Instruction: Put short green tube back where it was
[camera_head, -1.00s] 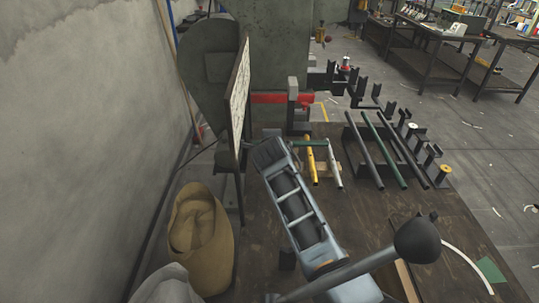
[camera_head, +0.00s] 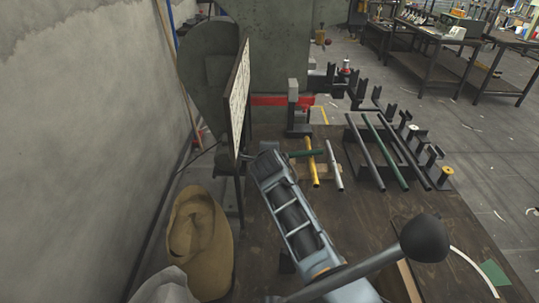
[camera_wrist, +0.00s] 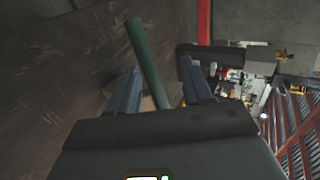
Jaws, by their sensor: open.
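The short green tube (camera_head: 307,153) shows at the end of my arm in the head view, lying crosswise by the far ends of a yellow tube (camera_head: 312,165) and a light grey tube (camera_head: 334,162). In the wrist view the green tube (camera_wrist: 148,55) runs between the two fingers of my gripper (camera_wrist: 160,88), with a gap on each side. My gripper is open. In the head view its fingers are hidden behind my arm. The tube's near end is partly hidden, and I cannot tell what it rests on.
Long tubes lie on a dark rack (camera_head: 358,134) to the right on the wooden table (camera_head: 365,225). A board (camera_head: 239,98) stands close left of my gripper, and a brown sack (camera_head: 196,240) is nearer. A press with a red bar (camera_head: 268,100) stands behind. The table's middle is clear.

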